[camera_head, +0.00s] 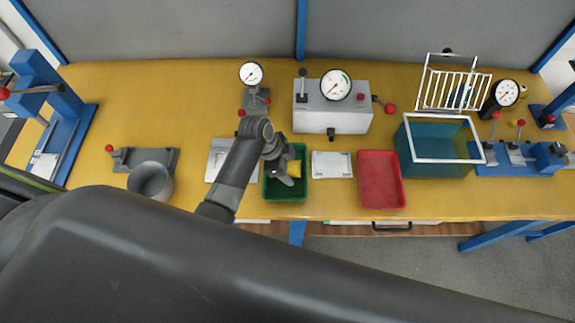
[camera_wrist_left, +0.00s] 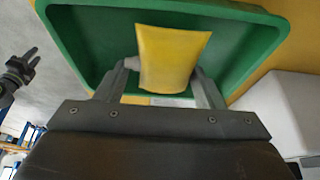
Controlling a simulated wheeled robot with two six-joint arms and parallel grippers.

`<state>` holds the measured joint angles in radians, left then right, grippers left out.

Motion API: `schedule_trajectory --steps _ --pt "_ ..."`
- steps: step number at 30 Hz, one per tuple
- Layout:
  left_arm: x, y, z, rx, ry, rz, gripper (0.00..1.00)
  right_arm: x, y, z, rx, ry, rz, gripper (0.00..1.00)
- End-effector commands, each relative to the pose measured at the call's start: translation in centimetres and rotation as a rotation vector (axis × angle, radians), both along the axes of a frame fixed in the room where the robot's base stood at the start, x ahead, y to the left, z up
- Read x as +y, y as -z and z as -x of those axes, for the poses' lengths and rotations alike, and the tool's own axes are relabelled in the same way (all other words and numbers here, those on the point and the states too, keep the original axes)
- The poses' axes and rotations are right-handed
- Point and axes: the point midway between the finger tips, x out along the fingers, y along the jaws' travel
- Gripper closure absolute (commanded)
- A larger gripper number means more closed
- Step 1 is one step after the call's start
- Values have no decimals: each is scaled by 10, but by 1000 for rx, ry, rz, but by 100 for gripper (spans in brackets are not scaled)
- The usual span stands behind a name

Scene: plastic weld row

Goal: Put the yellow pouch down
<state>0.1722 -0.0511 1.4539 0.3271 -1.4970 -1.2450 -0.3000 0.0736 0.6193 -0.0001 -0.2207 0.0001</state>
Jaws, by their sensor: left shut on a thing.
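The yellow pouch (camera_head: 294,168) is held in my left gripper (camera_head: 287,171), over the green tray (camera_head: 285,196). In the left wrist view the pouch (camera_wrist_left: 172,58) stands between the two fingers, one on each side of it. The green tray (camera_wrist_left: 85,45) lies behind the pouch there, its walls around it. I cannot tell whether the pouch touches the tray floor. The gripper hides part of the pouch and tray in the head view. A dark gripper, seemingly my right one (camera_wrist_left: 33,58), shows small at the left wrist view's left edge; its opening is unclear.
A white plate (camera_head: 332,165) and a red tray (camera_head: 381,180) lie right of the green tray. A grey metal plate (camera_head: 217,160) lies to its left. A gauge box (camera_head: 333,108) stands behind. A blue-green bin (camera_head: 437,150) stands farther right.

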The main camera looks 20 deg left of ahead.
Motion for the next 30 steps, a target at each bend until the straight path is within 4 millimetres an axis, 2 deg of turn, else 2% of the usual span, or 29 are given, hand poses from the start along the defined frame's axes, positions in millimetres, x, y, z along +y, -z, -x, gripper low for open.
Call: schedule_trajectory --steps 17,18,22,30 --pt "0 11 0 0 0 0 63 -7 3 -1 -1 -3 8 64" --pt "0 10 0 -1 0 0 34 -7 2 -1 -1 -3 8 64" --pt "0 10 0 -1 0 0 17 -7 2 -1 -2 -2 8 64" --pt "0 9 0 -1 0 0 16 -7 2 -1 -2 -2 8 64"
